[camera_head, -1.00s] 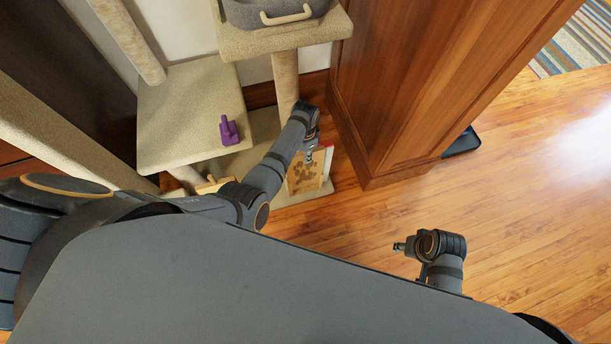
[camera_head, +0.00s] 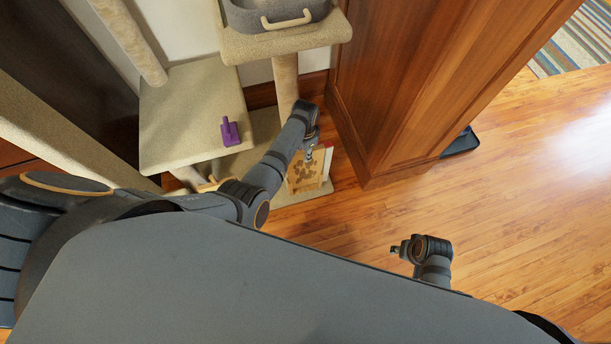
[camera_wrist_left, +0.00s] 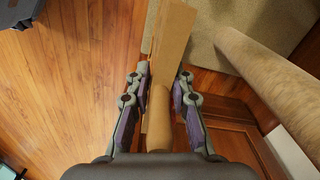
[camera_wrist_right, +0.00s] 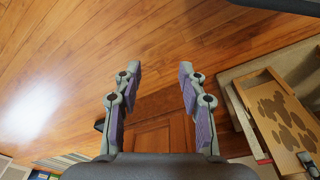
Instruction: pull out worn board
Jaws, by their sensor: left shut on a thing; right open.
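The worn board (camera_head: 303,174) is a tan panel with brown patches, low on the carpeted base beside the wooden cabinet. Its patched face also shows in the right wrist view (camera_wrist_right: 285,118). My left gripper (camera_head: 318,149) reaches down to the board's upper edge. In the left wrist view its fingers (camera_wrist_left: 158,98) close around a tan rounded piece (camera_wrist_left: 158,122) like a handle, in line with the board (camera_wrist_left: 172,35); how they join is hard to tell. My right gripper (camera_head: 395,250) is open and empty above the floor, and its spread fingers show in its wrist view (camera_wrist_right: 155,80).
A cat tree shelf (camera_head: 185,105) holds a purple object (camera_head: 230,131). A grey tub (camera_head: 270,14) with a handle sits on a higher shelf. A post (camera_head: 286,78) and the wooden cabinet (camera_head: 400,90) stand close to the left gripper.

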